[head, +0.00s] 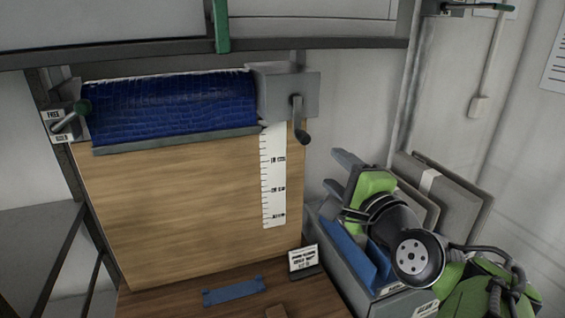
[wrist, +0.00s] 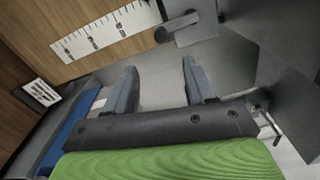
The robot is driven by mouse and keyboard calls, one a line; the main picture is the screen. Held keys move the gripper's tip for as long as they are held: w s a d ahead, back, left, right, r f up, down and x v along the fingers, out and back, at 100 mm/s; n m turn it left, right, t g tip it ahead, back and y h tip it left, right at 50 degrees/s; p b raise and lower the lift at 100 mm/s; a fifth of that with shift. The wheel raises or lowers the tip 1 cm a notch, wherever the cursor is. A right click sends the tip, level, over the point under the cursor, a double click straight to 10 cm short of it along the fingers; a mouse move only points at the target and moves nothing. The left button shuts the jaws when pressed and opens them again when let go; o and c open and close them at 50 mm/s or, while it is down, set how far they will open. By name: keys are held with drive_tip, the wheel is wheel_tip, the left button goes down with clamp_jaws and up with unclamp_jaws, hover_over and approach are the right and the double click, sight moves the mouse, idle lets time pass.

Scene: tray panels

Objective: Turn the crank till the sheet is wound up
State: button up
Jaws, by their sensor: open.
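The blue sheet (head: 170,106) is rolled at the top of a wooden board, with a grey bar (head: 175,141) along its lower edge. The crank (head: 299,120) hangs down from a grey box (head: 285,90) at the roll's right end. In the wrist view the crank (wrist: 178,27) shows at the top, beyond my fingers. My gripper (head: 343,175) is below and to the right of the crank, apart from it. In the wrist view its two fingers (wrist: 160,80) are spread with nothing between them.
A white scale (head: 273,175) runs down the board below the crank. A lever with a green knob (head: 83,107) sits by a "FREE" label at the left. A grey bin (head: 345,262) with panels stands at the right. A blue strip (head: 233,291) and a small sign (head: 303,259) are on the wooden shelf.

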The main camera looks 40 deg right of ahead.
drive_tip(key=a+f+n+g+y, duration=0.35)
drive_tip(key=a+f+n, duration=0.4)
drive_tip(key=a, duration=0.25)
drive_tip(key=a+f+n+g+y, duration=0.35)
drive_tip(key=a+f+n, duration=0.25)
drive_tip(key=a+n, duration=0.35)
drive_tip(key=s+a+f+n+g, duration=0.1)
drive_tip(key=s+f+n+g, duration=0.1)
drive_tip(key=s+n, duration=0.1)
drive_tip(key=s+a+f+n+g+h, duration=0.1)
drive_tip(key=s+f+n+g, duration=0.1)
drive_tip(key=s, duration=0.4)
drive_tip(key=shift+a+f+n+g, duration=0.15)
drive_tip(key=shift+a+n+g, duration=0.2)
drive_tip(key=shift+n, duration=0.45)
